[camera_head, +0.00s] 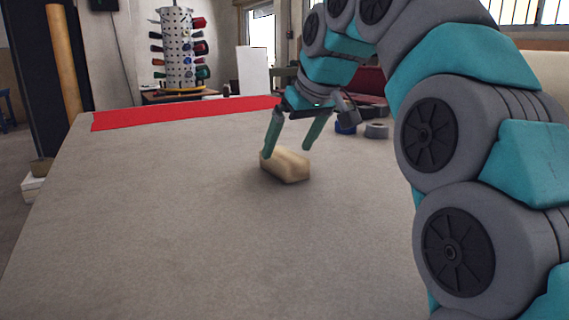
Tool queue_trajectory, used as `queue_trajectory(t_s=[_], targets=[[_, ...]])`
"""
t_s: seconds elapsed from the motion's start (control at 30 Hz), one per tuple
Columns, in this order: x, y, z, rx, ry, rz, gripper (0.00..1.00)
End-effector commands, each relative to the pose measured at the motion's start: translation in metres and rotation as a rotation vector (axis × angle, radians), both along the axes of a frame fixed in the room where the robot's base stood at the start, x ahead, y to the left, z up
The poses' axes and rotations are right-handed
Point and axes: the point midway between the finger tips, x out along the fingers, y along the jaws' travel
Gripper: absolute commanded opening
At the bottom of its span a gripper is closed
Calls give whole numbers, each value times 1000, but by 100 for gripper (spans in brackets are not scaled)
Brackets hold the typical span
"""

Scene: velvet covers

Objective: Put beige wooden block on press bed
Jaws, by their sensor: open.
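The beige wooden block (287,168) lies on the large grey-beige table surface (180,220), near the middle of the view. My gripper (291,149) points down at the block with its two green fingers spread apart. The left fingertip is at the block's far left end. The right fingertip is above and behind the block's right part. I cannot tell whether either finger touches it. A flat red area (180,112) lies along the far left edge of the table; I cannot tell whether it is the press bed.
A perforated rack with coloured pieces (178,50) stands beyond the table. The table's left and front are clear. My arm covers the right side.

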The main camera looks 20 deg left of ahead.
Motion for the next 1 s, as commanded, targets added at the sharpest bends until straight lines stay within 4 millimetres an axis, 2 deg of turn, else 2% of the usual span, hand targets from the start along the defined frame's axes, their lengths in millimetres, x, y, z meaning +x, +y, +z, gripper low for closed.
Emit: queue_trajectory(t_s=[0.3,0.57,1.0], targets=[[16,18,-33,-1,3,1,100],[18,19,-35,-1,1,0,100],[18,19,-35,0,0,0,50]])
